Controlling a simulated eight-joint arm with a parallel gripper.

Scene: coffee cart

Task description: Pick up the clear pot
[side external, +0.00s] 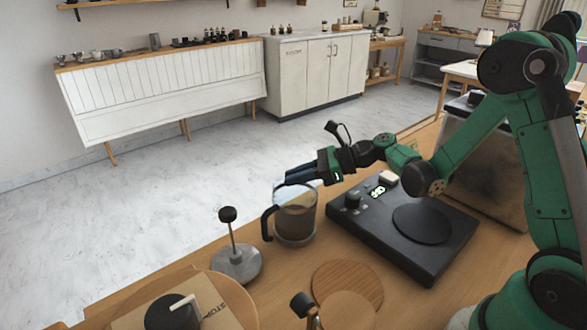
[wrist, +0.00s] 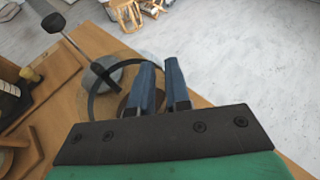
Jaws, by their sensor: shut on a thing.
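The clear pot (side external: 296,222) is a glass jug with a dark handle and some brown liquid inside. It stands upright on the wooden counter, left of the black machine. My gripper (side external: 288,181) reaches in from the right at the pot's top rim, with its blue fingers close together there. In the wrist view the fingers (wrist: 158,75) point down over the pot, and the pot's dark handle (wrist: 93,98) curves to their left. The fingers are shut on the pot, at its rim; the exact contact is hard to see.
A metal press with a black knob (side external: 236,262) stands left of the pot. A black machine with a round plate (side external: 421,224) is to the right. Round wooden boards (side external: 347,284) and a tamper-like tool (side external: 304,305) lie in front. The counter's far edge is close behind the pot.

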